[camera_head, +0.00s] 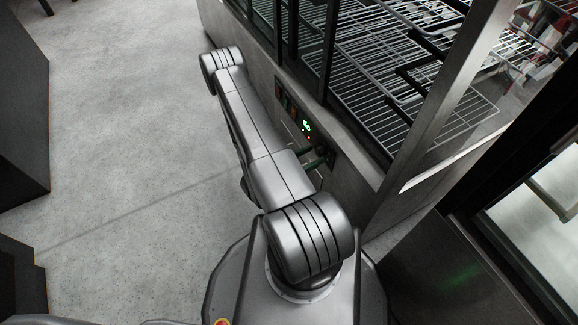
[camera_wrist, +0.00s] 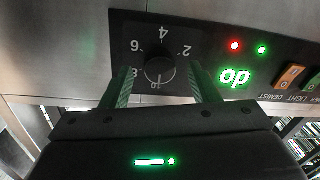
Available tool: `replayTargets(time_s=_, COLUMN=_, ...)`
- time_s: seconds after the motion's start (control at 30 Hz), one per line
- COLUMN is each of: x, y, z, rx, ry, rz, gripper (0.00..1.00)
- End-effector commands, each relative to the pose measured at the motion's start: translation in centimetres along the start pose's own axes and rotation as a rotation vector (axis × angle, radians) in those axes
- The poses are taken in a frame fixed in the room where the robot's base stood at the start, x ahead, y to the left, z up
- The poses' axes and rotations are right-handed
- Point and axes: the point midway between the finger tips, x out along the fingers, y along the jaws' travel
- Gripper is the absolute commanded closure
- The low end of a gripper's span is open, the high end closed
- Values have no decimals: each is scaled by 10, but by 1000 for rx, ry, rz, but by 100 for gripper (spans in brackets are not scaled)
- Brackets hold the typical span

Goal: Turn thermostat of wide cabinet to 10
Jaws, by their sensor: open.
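The wide cabinet (camera_head: 350,175) is steel with glass sides and wire shelves, at upper right in the head view. Its black control panel (camera_wrist: 200,45) appears upside down in the wrist view. The round dark thermostat knob (camera_wrist: 160,69) has a dial marked 2, 4, 6, 8 and 10 around it. I cannot clearly tell where its pointer aims. My gripper (camera_wrist: 160,75) is open, with one finger on each side of the knob. I cannot tell whether either finger touches it.
A green display (camera_wrist: 235,77), red and green lights and rocker switches (camera_wrist: 291,77) sit right of the knob in the wrist view. Dark units (camera_head: 22,110) stand at left and another glass-doored cabinet (camera_head: 480,265) at lower right. The floor (camera_head: 130,110) at left is clear.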

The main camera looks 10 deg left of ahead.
Motion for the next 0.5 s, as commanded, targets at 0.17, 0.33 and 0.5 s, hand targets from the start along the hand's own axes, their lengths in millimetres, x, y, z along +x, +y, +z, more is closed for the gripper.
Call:
replayTargets(time_s=0.17, x=-22, y=-1, z=-2, rx=0, ry=1, rz=-6, gripper=45)
replayTargets(time_s=0.33, x=-41, y=-1, z=-1, rx=0, ry=1, rz=-6, gripper=45)
replayTargets(time_s=0.5, x=-61, y=-1, z=-1, rx=0, ry=2, rz=-5, gripper=45)
